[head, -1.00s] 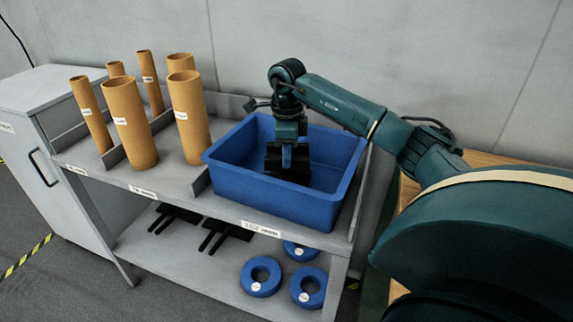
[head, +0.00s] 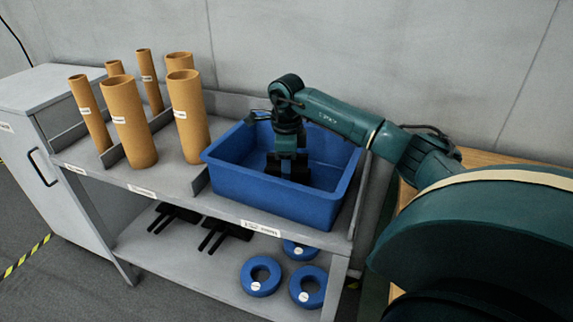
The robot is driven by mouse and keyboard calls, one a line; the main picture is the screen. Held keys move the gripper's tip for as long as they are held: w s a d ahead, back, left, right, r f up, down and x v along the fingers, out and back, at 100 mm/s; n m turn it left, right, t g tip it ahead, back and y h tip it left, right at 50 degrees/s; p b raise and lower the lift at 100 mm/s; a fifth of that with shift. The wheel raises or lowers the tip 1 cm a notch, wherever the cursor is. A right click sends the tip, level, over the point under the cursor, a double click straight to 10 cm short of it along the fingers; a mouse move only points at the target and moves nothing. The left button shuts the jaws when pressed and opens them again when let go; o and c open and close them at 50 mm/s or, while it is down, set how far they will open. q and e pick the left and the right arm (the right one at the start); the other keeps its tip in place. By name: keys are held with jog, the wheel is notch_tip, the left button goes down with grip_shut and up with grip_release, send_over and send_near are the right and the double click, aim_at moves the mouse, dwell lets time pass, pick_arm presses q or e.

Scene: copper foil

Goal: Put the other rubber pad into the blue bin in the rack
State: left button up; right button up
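The blue bin (head: 275,198) stands on the right part of the rack's upper shelf, with its open top facing up. My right gripper (head: 288,172) points down inside the bin, within its walls. Its dark fingers are low in the bin, and their tips are partly hidden by the front wall. I cannot tell whether they are apart or shut, or whether dark material is between them. No rubber pad can be made out clearly; part of the bin floor is hidden by the front wall and the gripper. My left gripper is not in view.
Several cardboard tubes (head: 128,122) stand on the upper shelf of the rack (head: 170,182), left of the bin. Black flat items (head: 225,230) and blue rings (head: 260,276) lie on the lower shelf. A grey cabinet (head: 50,130) is at left, a wooden surface (head: 480,160) at right.

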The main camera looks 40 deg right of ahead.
notch_tip(320, 180, up, 13)
jog(key=shift+p, duration=0.3)
dwell(0.4)
jog(key=shift+f, duration=0.1)
